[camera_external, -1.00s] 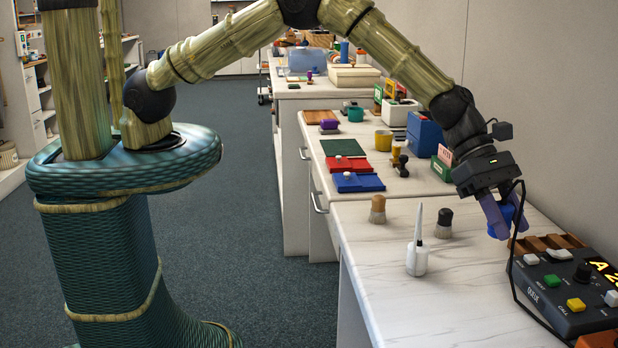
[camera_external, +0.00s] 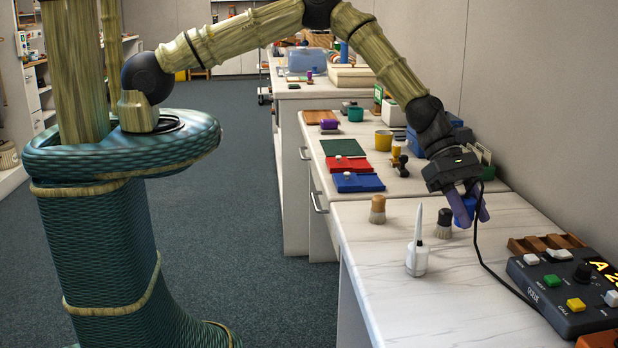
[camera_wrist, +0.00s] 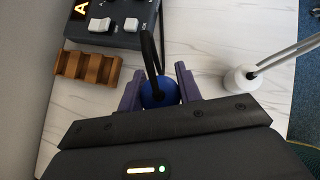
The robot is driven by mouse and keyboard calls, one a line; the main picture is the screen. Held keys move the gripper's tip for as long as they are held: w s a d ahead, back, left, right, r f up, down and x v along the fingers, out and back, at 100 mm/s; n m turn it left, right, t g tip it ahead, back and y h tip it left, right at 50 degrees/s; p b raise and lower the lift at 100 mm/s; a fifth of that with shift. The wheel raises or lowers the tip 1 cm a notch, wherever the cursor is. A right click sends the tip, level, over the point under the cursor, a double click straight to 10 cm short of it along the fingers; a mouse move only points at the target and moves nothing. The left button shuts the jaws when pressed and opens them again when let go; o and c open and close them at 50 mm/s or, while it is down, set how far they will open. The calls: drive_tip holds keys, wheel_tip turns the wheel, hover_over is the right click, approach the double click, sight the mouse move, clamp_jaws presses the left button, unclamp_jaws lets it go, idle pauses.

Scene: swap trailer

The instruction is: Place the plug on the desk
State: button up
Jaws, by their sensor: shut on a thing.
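The blue plug (camera_external: 465,212) is between the purple fingers of my gripper (camera_external: 468,220), which is shut on it. A black cable runs from the plug to the dark control box (camera_external: 567,290). In the wrist view the blue plug (camera_wrist: 158,92) shows between the fingers with its cable rising from it. My gripper (camera_wrist: 158,85) hides part of the plug.
A wooden slotted rack (camera_external: 546,243) sits behind the control box. Desk between the bottle and the box is clear apart from the cable.

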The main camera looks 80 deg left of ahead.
drive_tip(key=s+a+n+t+y+p, duration=0.1)
drive_tip(key=s+a+n, duration=0.1)
drive_tip(key=a, duration=0.3)
drive_tip(key=s+a+n+t+y+p, duration=0.1)
drive_tip(key=a+n, duration=0.1)
drive_tip(key=a, duration=0.3)
drive_tip(key=s+a+n+t+y+p, duration=0.1)
drive_tip(key=s+a+n, duration=0.1)
drive_tip(key=a, duration=0.4)
drive_tip(key=shift+s+f+t, duration=0.3)
drive_tip(key=shift+t, duration=0.1)
drive_tip(key=s+a+n+t+y+p, duration=0.1)
drive_tip(key=s+a+n+y, duration=0.4)
drive_tip(key=a, duration=0.6)
drive_tip(key=s+n, duration=0.2)
drive_tip(key=shift+s+r+n+t, duration=0.2)
drive_tip(key=shift+s+n+t, duration=0.1)
drive_tip(key=shift+s+t, duration=0.1)
drive_tip(key=shift+w+a, duration=0.1)
drive_tip(key=shift+a, duration=0.1)
